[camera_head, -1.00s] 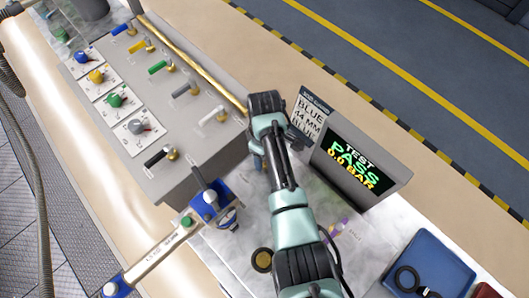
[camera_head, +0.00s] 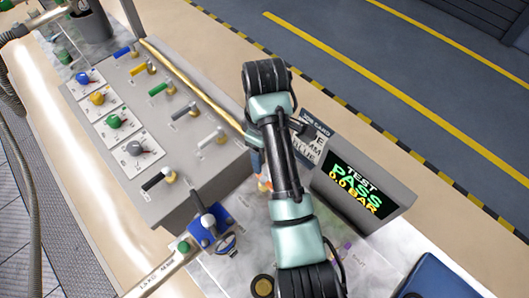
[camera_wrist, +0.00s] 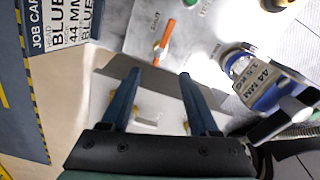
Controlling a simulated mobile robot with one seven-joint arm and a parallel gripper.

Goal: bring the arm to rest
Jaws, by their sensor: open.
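My arm (camera_head: 282,160) reaches across the bench in the head view, between the valve panel and the test display. It hides part of the job card and the bench top. In the wrist view my gripper (camera_wrist: 158,78) is open, with two dark blue fingers apart and nothing between them. An orange lever marked SHUT (camera_wrist: 164,44) lies beyond the fingertips. A blue and silver fitting marked 44 MM (camera_wrist: 254,78) is to the right of the fingers, apart from them.
The test display (camera_head: 356,188) reads PASS, 0.0 BAR. The job card (camera_head: 318,135) stands beside it. The grey valve panel (camera_head: 130,165) with coloured knobs and levers is at left. A blue tray (camera_head: 435,278) is at lower right. The floor beyond the bench is clear.

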